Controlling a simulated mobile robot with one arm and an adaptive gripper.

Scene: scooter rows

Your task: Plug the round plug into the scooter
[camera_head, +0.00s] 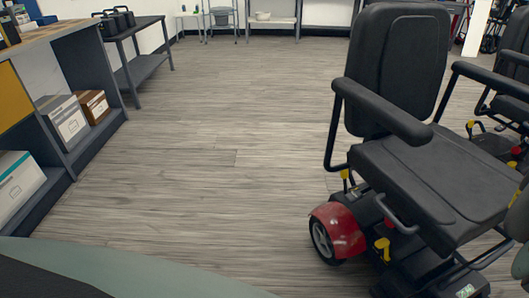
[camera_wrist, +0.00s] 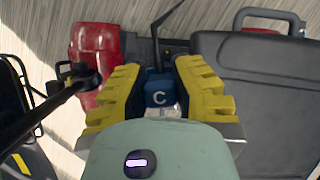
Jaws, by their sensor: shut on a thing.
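In the wrist view, my gripper (camera_wrist: 158,78) has yellow ridged fingers closed on a blue plug body (camera_wrist: 159,93) marked with a white C. The plug's far end is hidden, so I cannot tell its face. A scooter with a black seat (camera_head: 440,175) and red rear fender (camera_head: 338,230) stands at the right in the head view. Its socket is not visible to me. In the wrist view a red fender (camera_wrist: 95,45) lies beyond the left finger, and a black seat (camera_wrist: 255,65) lies right of the fingers. The plug looks apart from both. My gripper is not in the head view.
A second scooter (camera_head: 510,90) stands close behind at the right edge. A shelf unit (camera_head: 90,65) with boxes (camera_head: 62,122) and a dark side table (camera_head: 145,68) line the left. The wood floor (camera_head: 210,140) between is clear. A black bar (camera_wrist: 40,110) crosses the wrist view's left.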

